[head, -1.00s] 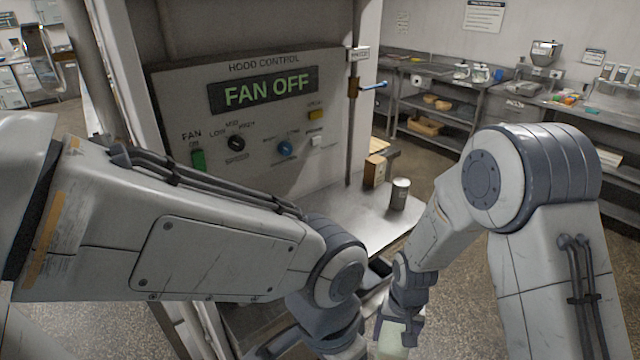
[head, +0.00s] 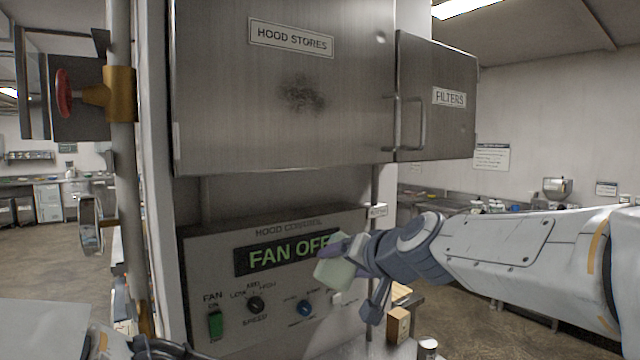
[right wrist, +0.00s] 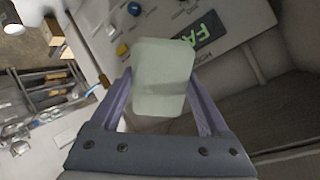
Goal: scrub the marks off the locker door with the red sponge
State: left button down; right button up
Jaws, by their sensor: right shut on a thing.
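The steel locker door labelled HOOD STORES (head: 285,95) is closed, high in the middle of the head view. A dark smudge (head: 302,93) marks its middle. My right gripper (head: 345,260) is shut on a pale green, sponge-like block (head: 332,273), in front of the hood control panel and below the door, apart from the smudge. The block (right wrist: 163,75) also shows between both fingers in the right wrist view. It looks pale green; no red sponge is in view.
The hood control panel (head: 215,270) has a FAN OFF display, knobs and a green switch. A FILTERS door (head: 440,95) with bar handles is at the right. A red-handled valve (head: 64,93) on a pipe is at the left. A small box (head: 398,325) stands below.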

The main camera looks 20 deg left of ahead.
jog(key=s+a+r+n+t+y+p, duration=0.1)
jog(key=s+r+y, duration=0.1)
jog(key=r, duration=0.6)
jog(key=s+a+r+y, duration=0.1)
jog(key=s+r, duration=0.2)
jog(key=r, duration=0.5)
jog(key=n+y+p, duration=0.1)
jog(key=y, duration=0.2)
send_near(279, 93)
jog(key=shift+p+x, duration=1.25)
jog(key=shift+x, duration=1)
jog(key=shift+p+x, duration=0.3)
jog(key=shift+x, duration=0.65)
